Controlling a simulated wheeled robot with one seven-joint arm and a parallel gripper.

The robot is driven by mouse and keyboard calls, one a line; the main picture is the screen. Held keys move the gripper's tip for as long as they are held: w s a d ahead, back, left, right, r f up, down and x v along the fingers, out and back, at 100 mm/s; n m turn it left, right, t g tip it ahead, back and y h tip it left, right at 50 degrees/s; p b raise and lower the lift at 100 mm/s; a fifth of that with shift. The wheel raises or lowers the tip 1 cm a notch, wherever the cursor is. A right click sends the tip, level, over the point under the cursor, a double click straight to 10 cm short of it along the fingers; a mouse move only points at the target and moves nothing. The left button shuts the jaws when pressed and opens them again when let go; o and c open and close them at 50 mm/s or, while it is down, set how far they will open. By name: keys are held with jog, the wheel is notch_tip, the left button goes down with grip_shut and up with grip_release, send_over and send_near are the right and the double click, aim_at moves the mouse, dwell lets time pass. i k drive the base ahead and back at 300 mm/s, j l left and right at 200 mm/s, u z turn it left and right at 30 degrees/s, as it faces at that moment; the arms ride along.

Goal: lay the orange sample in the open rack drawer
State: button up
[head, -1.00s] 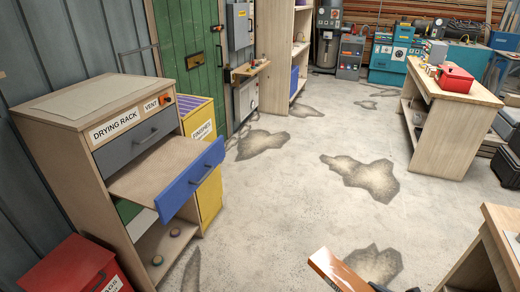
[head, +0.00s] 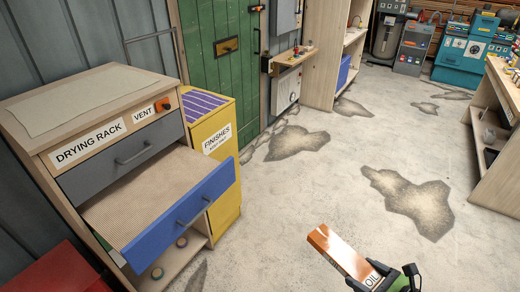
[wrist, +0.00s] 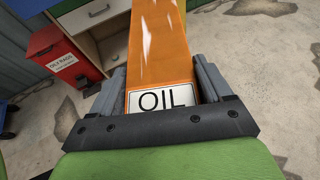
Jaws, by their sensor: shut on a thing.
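The orange sample (head: 338,252) is a flat glossy orange strip with a white label reading OIL at its near end. My gripper (head: 382,281) is shut on that labelled end at the bottom of the head view. In the wrist view the sample (wrist: 162,45) runs up and away between the two jaws of my gripper (wrist: 161,92). The open rack drawer (head: 150,193) has a blue front and a ribbed tan floor that looks empty. It sticks out of the drying rack (head: 40,140), to the left of my gripper with a clear gap between.
A grey drawer (head: 122,157) is shut above the open one. A yellow finishes cabinet (head: 222,150) stands just behind the rack. A red bin (head: 55,270) stands at front left; it also shows in the wrist view (wrist: 65,55). Stained floor (head: 300,200) is clear at centre.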

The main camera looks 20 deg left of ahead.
aim_at(165, 193)
jog(key=i+u, duration=0.2)
jog(key=i, duration=1.1)
jog(key=i+z, duration=0.3)
jog(key=z, duration=0.15)
jog(key=i+j+z, duration=0.15)
jog(key=z, duration=0.35)
jog(key=i+j+z, duration=0.1)
jog(key=z, duration=0.55)
jog(key=i+j+z, duration=0.1)
jog(key=z, duration=0.55)
jog(key=j+z, duration=0.2)
jog(key=z, duration=0.4)
jog(key=j+z, duration=0.2)
jog(key=z, duration=0.45)
jog(key=j+z, duration=0.2)
jog(key=z, duration=0.45)
jog(key=k+j+z, duration=0.1)
jog(key=z, duration=0.55)
jog(key=k+j+z, duration=0.1)
jog(key=z, duration=0.5)
jog(key=k+z, duration=0.15)
jog(key=z, duration=0.5)
